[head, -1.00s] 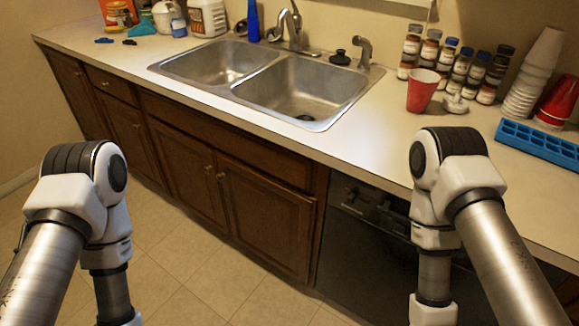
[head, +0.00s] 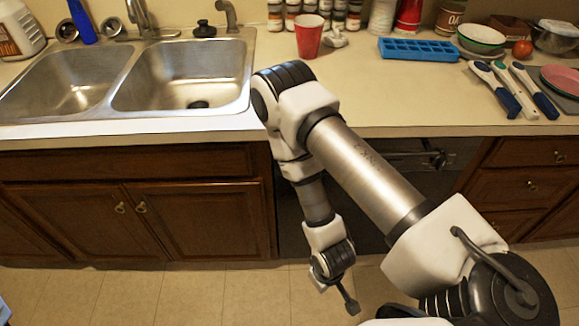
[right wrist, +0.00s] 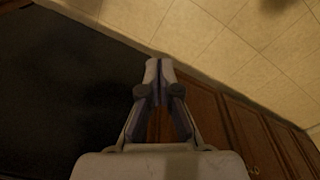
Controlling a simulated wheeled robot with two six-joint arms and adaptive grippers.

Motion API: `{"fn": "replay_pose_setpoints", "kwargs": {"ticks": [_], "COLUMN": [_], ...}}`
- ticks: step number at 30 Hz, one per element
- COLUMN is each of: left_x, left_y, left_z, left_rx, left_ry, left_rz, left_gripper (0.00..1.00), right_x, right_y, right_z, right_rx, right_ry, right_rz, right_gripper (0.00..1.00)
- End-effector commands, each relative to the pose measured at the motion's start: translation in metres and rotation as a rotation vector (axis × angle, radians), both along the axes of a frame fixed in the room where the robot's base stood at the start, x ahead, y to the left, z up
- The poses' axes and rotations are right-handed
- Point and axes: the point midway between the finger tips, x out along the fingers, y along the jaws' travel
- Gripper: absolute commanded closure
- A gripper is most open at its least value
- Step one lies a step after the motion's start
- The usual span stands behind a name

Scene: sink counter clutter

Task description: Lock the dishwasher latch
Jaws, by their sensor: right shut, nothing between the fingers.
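The dishwasher (head: 292,222) is the dark front under the counter, between the brown cabinets. My right arm hides much of it. Its latch (head: 437,158) looks like a small dark handle on the upper panel, right of my arm; whether it is locked is too small to tell. My right gripper (head: 350,303) points down, low in front of the dishwasher and well below the latch. In the right wrist view its fingers (right wrist: 158,68) are shut and empty, with the dark dishwasher front (right wrist: 65,95) to the left. My left gripper is not in view.
The counter above holds a double sink (head: 185,75), a red cup (head: 308,36), a blue tray (head: 418,50) and several utensils (head: 515,88). Brown drawers (head: 520,185) stand right of the dishwasher, cabinet doors (head: 150,215) left. Tiled floor (head: 190,295) in front is clear.

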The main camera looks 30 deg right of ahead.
Motion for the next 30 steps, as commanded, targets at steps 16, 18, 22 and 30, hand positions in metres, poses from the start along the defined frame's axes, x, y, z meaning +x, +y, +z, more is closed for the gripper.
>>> {"fn": "replay_pose_setpoints", "kwargs": {"ticks": [16, 18, 22, 30], "left_x": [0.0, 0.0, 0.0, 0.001], "left_y": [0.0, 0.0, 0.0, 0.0], "left_z": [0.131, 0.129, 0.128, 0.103], "left_rx": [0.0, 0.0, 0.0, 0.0], "left_ry": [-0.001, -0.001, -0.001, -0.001], "left_rz": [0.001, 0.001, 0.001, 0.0], "left_gripper": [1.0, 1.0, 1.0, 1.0], "right_x": [0.207, 0.207, 0.208, 0.216], "right_y": [0.027, 0.027, 0.026, 0.02], "right_z": [0.148, 0.147, 0.147, 0.139], "right_rx": [-1.456, -1.467, -1.465, -1.464], "right_ry": [-0.544, -0.538, -0.539, -0.541], "right_rz": [0.558, 0.558, 0.559, 0.559], "right_gripper": [1.0, 1.0, 1.0, 1.0]}}
